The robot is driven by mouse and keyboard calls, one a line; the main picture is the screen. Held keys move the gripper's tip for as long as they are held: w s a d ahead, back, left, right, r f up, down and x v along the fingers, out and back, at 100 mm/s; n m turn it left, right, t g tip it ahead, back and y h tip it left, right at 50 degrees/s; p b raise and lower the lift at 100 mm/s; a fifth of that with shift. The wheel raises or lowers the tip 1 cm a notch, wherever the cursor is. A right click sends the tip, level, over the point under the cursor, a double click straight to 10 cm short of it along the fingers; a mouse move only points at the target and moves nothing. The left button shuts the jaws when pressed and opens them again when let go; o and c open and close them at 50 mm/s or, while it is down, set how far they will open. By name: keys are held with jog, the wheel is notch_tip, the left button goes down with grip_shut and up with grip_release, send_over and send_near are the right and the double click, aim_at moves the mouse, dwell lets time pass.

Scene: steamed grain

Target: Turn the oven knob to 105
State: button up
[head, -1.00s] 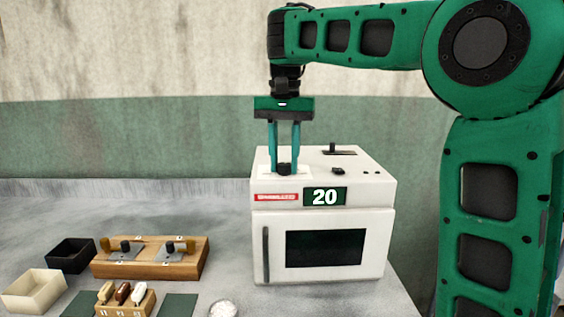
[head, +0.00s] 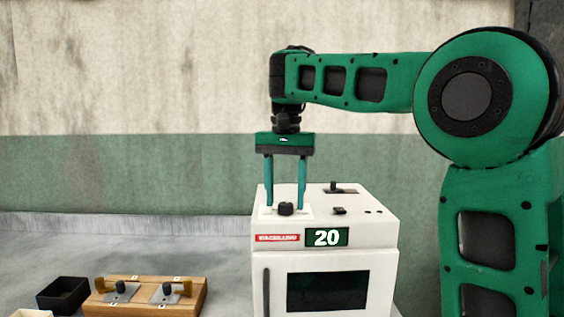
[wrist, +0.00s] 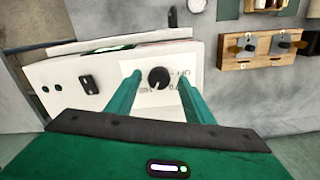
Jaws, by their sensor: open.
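The white oven (head: 326,222) stands on the counter, and its green display (head: 327,237) reads 20. A round black knob (head: 286,208) sits on a white dial plate on the oven's top, at the left. The knob also shows in the wrist view (wrist: 158,78), with printed marks around it. My gripper (head: 285,207) points down over the knob, open, with its two teal fingers apart on either side. In the wrist view the fingertips (wrist: 160,78) flank the knob with gaps and do not appear to touch it.
A black switch (head: 339,210) and a slotted lever (head: 336,187) are also on the oven top. A wooden block with metal fittings (head: 145,294) and a black box (head: 62,292) stand on the counter to the left. A wall rises behind.

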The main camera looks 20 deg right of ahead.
aim_at(285, 204)
notch_tip(285, 204, up, 10)
jog(key=shift+w+f, duration=0.15)
jog(key=shift+f, duration=0.05)
dwell(0.5)
dwell(0.4)
